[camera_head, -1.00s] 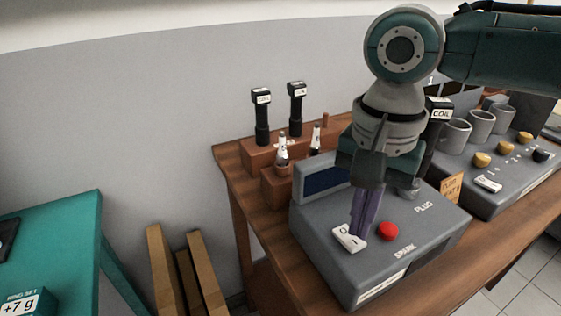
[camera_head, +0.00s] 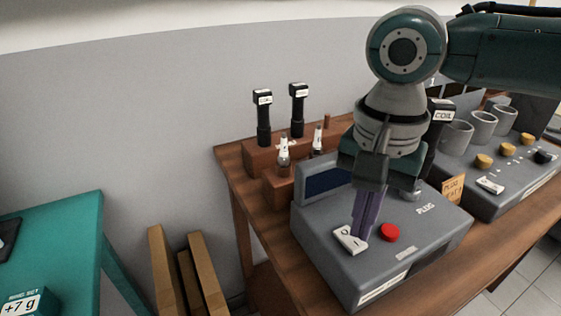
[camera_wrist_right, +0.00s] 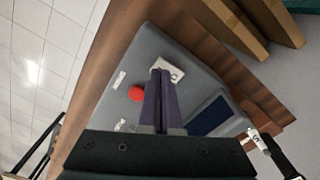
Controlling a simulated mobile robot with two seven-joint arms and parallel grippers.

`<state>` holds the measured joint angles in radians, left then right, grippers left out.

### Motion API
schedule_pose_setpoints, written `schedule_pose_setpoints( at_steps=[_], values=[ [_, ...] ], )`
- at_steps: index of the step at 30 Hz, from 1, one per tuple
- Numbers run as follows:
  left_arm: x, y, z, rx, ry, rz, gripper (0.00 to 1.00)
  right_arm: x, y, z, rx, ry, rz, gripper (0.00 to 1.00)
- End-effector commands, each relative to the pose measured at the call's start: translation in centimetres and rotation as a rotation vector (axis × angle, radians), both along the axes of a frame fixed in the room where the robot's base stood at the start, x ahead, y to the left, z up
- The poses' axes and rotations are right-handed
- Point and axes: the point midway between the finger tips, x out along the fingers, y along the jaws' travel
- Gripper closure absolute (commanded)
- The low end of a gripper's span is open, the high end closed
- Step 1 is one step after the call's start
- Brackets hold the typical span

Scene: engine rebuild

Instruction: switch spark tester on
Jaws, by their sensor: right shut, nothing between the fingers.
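The spark tester (camera_head: 340,271) is a grey box with a sloped top on the wooden bench, with a dark screen, a red button (camera_head: 390,232) and a white rocker switch (camera_head: 349,240). My right gripper (camera_head: 359,241) is shut and empty, pointing down with its purple fingertips at the switch; it appears to touch it. In the right wrist view the fingertips (camera_wrist_right: 160,75) lie over the white switch (camera_wrist_right: 172,70), beside the red button (camera_wrist_right: 136,93). The fingers hide part of the switch. My left gripper is not in view.
Wooden racks (camera_head: 273,152) with coils and spark plugs stand behind the tester. A second grey box (camera_head: 500,185) with yellow knobs and cups stands to the right. A teal table (camera_head: 60,240) is at the left, with wooden boards (camera_head: 205,270) between.

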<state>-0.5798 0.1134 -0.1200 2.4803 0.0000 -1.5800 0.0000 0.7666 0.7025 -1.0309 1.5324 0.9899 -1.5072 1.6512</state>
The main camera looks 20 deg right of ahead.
Motion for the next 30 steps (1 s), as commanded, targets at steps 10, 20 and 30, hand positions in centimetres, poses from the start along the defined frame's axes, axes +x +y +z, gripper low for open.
schedule_pose_setpoints(
  at_steps=[10,20,30],
  values=[
    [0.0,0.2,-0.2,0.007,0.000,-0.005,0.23,0.0,0.0,-0.3,0.000,0.000,0.000,1.00],
    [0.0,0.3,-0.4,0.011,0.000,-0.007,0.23,0.0,0.0,-0.8,0.000,0.000,-0.001,1.00],
    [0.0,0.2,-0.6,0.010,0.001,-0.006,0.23,0.0,0.0,-1.3,0.000,0.000,-0.001,1.00]
  ],
)
